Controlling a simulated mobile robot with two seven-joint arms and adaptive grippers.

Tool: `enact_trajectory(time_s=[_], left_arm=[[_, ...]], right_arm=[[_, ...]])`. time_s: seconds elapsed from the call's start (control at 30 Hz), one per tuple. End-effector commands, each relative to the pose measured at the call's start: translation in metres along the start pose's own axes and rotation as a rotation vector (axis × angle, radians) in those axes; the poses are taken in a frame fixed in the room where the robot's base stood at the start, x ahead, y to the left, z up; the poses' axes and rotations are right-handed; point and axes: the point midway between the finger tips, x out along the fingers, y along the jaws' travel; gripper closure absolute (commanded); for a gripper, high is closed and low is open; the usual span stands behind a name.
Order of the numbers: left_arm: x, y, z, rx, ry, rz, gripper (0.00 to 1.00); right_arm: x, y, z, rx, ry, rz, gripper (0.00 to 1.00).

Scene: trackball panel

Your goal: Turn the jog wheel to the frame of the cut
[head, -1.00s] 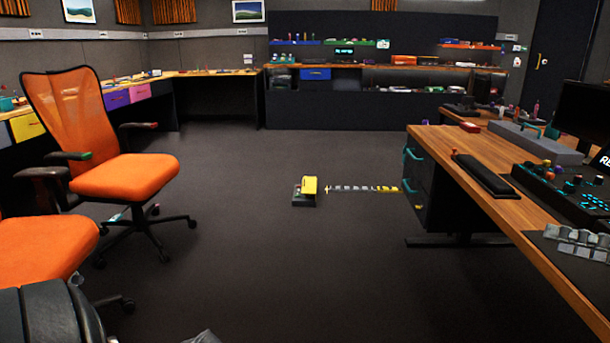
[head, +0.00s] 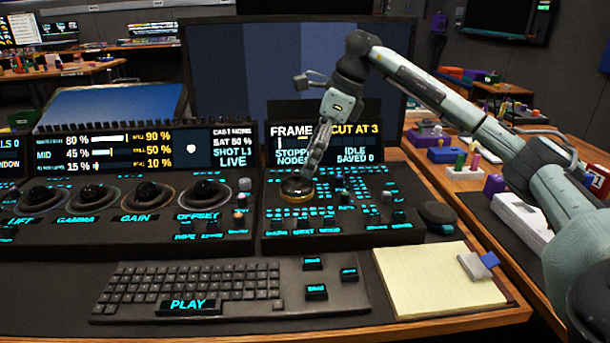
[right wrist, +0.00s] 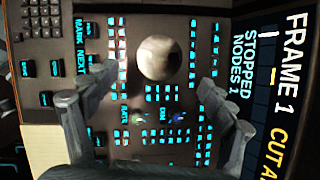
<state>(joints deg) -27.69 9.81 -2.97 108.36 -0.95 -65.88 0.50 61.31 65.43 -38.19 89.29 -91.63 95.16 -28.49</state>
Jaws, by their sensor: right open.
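The jog wheel (head: 297,190), a dark round disc with a gold rim, sits on the right-hand control panel (head: 345,238). In the right wrist view it is the pale round top (right wrist: 158,58). My right gripper (head: 311,168) reaches down over the wheel from the right. In the right wrist view its open fingers (right wrist: 159,84) stand either side of the wheel's lower part, with gaps; contact cannot be told. The panel's screen (head: 325,146) reads "FRAME" and "CUT AT 3"; the right wrist view shows "FRAME 1", "STOPPED" and "NODES 1" on the screen (right wrist: 265,75). My left gripper is out of view.
Small lit buttons crowd around the wheel. Trackballs on a panel (head: 130,215) stand to the left. A keyboard (head: 190,290) and a yellow notepad (head: 440,280) lie in front. A large monitor (head: 290,60) stands behind. A dark round knob (head: 437,214) is at the right.

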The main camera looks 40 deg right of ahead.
Motion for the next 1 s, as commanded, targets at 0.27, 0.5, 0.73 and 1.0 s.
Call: enact_trajectory(time_s=[0.27,0.5,0.73,1.0], left_arm=[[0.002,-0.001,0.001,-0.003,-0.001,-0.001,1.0],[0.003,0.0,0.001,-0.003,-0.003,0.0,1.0],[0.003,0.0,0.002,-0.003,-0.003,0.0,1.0],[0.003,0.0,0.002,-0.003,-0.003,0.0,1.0]], right_arm=[[0.045,0.001,0.0,-0.001,0.0,0.003,0.17],[0.061,0.001,0.001,0.0,-0.002,0.002,0.17],[0.061,0.001,0.001,-0.001,-0.002,0.002,0.18],[0.061,0.001,0.001,-0.001,-0.002,0.002,0.52]])
